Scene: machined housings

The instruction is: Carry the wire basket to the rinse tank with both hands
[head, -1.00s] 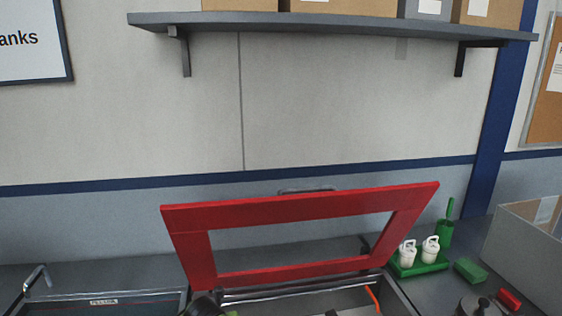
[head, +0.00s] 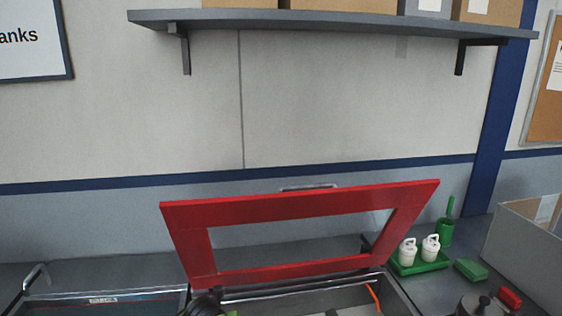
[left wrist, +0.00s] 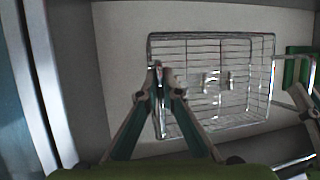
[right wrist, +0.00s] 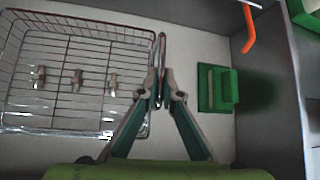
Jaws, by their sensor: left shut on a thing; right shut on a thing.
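The wire basket (left wrist: 215,80) has thin wire mesh walls and sits in the grey tank under the raised red lid (head: 300,207). It also shows in the right wrist view (right wrist: 85,45), with three small metal parts on its bottom. My left gripper (left wrist: 158,88) is shut on the basket's left end handle. My right gripper (right wrist: 159,92) is shut on the handle at the opposite end. The tank with a bent spout at the lower left of the head view (head: 105,300) looks like the rinse tank; its label is too small to read. The basket is hidden in the head view.
A green block-like holder (right wrist: 217,90) lies beside the basket's right end. An orange hose (right wrist: 247,30) hangs at the tank wall. White bottles in a green tray (head: 420,266) and a grey box (head: 525,250) stand to the right. A shelf (head: 330,22) runs above.

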